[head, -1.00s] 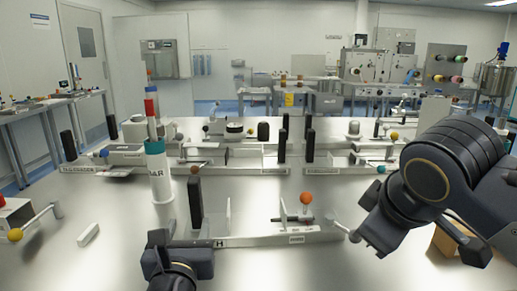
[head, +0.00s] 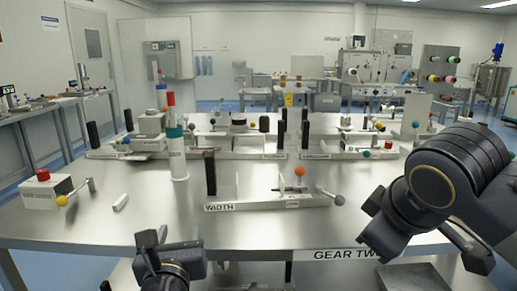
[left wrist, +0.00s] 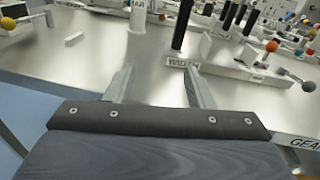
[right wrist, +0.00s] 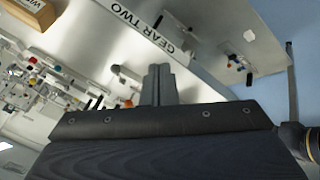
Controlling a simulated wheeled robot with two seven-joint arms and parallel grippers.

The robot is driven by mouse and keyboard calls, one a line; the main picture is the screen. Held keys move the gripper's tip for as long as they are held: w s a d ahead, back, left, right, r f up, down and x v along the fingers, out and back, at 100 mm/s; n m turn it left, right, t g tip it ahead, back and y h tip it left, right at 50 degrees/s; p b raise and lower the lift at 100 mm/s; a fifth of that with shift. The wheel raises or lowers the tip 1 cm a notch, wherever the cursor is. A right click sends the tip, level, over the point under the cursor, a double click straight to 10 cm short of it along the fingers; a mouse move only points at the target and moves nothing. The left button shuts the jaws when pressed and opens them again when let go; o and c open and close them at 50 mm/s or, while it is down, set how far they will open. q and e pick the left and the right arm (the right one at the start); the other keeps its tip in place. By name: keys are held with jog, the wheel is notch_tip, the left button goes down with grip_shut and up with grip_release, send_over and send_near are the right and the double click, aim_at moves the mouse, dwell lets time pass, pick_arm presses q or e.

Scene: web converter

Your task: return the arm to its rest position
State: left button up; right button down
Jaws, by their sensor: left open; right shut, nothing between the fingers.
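My left gripper (head: 152,240) is low in the head view, in front of the table's near edge. Its two fingers (left wrist: 157,88) stand apart and empty in the left wrist view, with bare tabletop between them. The white fixture labelled WIDTH (head: 270,203) lies beyond it, apart from the fingers. My right arm (head: 435,190) comes in from the right of the head view, bent over the table's front right part; its fingertips are hard to make out there. In the right wrist view my right gripper (right wrist: 158,82) has its fingers together and holds nothing.
The metal table (head: 100,222) carries several fixtures, a white post with a teal band (head: 176,160) and a box with a red button (head: 46,190). A GEAR TWO label (head: 345,254) is on its front edge. A brown block (right wrist: 30,12) shows in the right wrist view.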

pick_arm(q)
jog(key=s+a+f+n+g+y, duration=0.35)
jog(key=a+f+n+g, duration=0.2)
jog(key=a+n, duration=0.4)
jog(key=s+a+f+n+g+h, duration=0.1)
jog(key=s+f+n+g+h, duration=0.5)
jog(key=s+f+n, duration=0.85)
jog(key=s+d+r+n+h, duration=0.3)
jog(key=d+n, duration=0.2)
jog(key=n, duration=0.6)
pick_arm(e)
jog(key=s+d+f+m+y, duration=0.1)
jog(key=s+f+m, duration=0.2)
jog(key=s+f, duration=0.35)
jog(key=s+f+m+g+y, duration=0.1)
jog(key=s+f+m+y, duration=0.2)
jog(key=f, duration=0.6)
jog(key=s+d+f+m, duration=0.1)
jog(key=s+f+m, duration=0.3)
jog(key=f, duration=0.3)
pick_arm(q)
notch_tip(320, 180, up, 17)
jog(key=p, duration=1.7)
jog(key=shift+s+f, duration=0.15)
jog(key=shift+s, duration=0.05)
pick_arm(e)
notch_tip(320, 180, up, 16)
jog(key=shift+r, duration=0.2)
